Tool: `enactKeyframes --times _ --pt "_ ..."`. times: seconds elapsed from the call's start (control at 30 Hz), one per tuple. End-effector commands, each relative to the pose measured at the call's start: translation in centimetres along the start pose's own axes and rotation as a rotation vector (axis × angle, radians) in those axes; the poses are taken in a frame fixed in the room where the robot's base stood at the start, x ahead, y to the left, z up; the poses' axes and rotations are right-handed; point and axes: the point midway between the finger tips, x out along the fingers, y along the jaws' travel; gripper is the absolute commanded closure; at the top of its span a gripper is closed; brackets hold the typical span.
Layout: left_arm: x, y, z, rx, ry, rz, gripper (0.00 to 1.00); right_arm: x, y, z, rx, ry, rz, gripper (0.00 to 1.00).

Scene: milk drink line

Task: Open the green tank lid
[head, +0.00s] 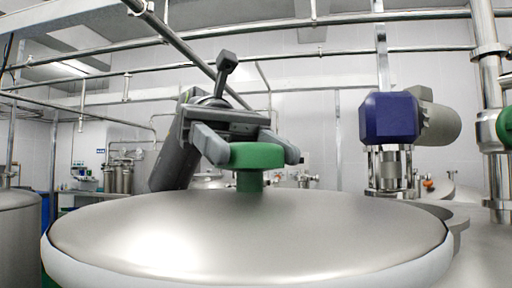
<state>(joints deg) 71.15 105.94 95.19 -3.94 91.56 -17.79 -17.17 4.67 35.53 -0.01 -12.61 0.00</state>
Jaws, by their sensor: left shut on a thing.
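The tank lid (200,232) is a wide, shiny steel disc with a pale rim. It fills the lower middle of the head view and looks level. A green knob (257,155) stands on a short green stem near the lid's far side. My left gripper (250,150) is above the lid, its grey fingers on both sides of the knob, shut on it. The lid's near edge is cut off by the picture's lower border. My right gripper is not in view.
A blue motor (389,118) with a grey end stands on the tank top to the right of the lid. A steel vertical pipe (490,110) with a green fitting is at the far right. Overhead pipes cross above. A steel tank (20,228) stands at left.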

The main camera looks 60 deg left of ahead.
Motion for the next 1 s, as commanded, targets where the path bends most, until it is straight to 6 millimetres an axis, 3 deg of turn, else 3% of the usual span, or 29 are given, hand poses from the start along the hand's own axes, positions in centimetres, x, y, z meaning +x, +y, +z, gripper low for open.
enactKeyframes --times 0.43,0.47,0.6,1.0 --pt "0.05 -0.04 -0.08 -0.002 0.003 -0.001 0.80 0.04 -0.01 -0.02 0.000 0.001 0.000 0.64" --pt "0.05 -0.04 -0.08 -0.002 0.003 -0.001 0.35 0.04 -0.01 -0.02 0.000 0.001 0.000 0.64" --pt "0.04 -0.04 -0.06 -0.001 0.002 -0.001 0.18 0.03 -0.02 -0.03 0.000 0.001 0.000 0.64" --pt "0.00 -0.02 0.02 0.000 0.001 -0.001 0.18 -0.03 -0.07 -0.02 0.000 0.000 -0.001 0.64"
